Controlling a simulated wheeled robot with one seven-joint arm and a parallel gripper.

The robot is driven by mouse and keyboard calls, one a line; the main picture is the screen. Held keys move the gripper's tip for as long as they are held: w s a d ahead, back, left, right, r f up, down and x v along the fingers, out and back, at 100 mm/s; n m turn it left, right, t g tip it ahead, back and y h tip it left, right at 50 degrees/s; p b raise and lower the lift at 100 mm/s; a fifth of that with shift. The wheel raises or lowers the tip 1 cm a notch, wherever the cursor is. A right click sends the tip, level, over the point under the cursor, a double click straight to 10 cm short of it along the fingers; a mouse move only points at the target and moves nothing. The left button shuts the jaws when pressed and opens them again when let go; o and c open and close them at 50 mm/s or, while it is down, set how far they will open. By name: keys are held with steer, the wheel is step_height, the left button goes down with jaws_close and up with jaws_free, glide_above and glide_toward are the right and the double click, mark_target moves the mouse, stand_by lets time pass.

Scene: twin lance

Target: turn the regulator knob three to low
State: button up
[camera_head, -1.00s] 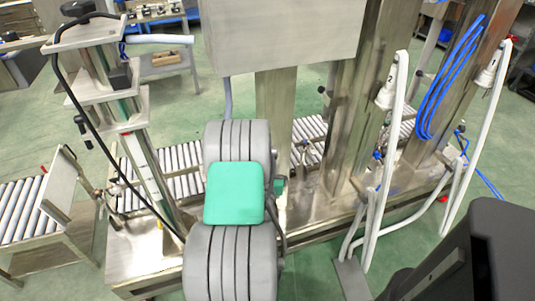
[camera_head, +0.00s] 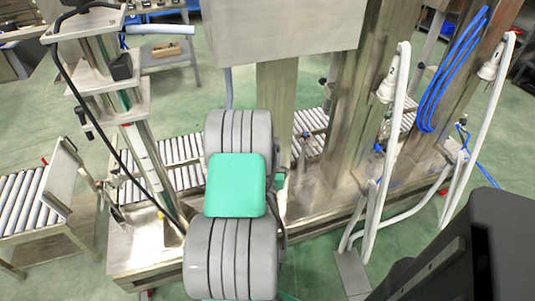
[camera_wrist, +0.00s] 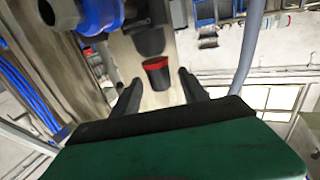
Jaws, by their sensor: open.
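In the wrist view, my gripper (camera_wrist: 160,78) is open, with one dark finger on each side of a black round part with a red rim (camera_wrist: 157,73). This part looks like a knob and appears between the fingertips; I cannot tell whether they touch it. I cannot read any number or setting on it. Another dark, rounded part (camera_wrist: 150,41) shows just beyond it. In the head view my grey and green arm hides the gripper and the knob.
A steel cabinet (camera_head: 284,32) hangs above steel posts. White lances (camera_head: 388,140) and coiled blue hoses (camera_head: 450,75) are on the right. A steel stand (camera_head: 140,150) and roller conveyors (camera_head: 25,200) are on the left. A blue fitting (camera_wrist: 100,14) is near the gripper.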

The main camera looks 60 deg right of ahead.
steer(key=v, duration=0.7)
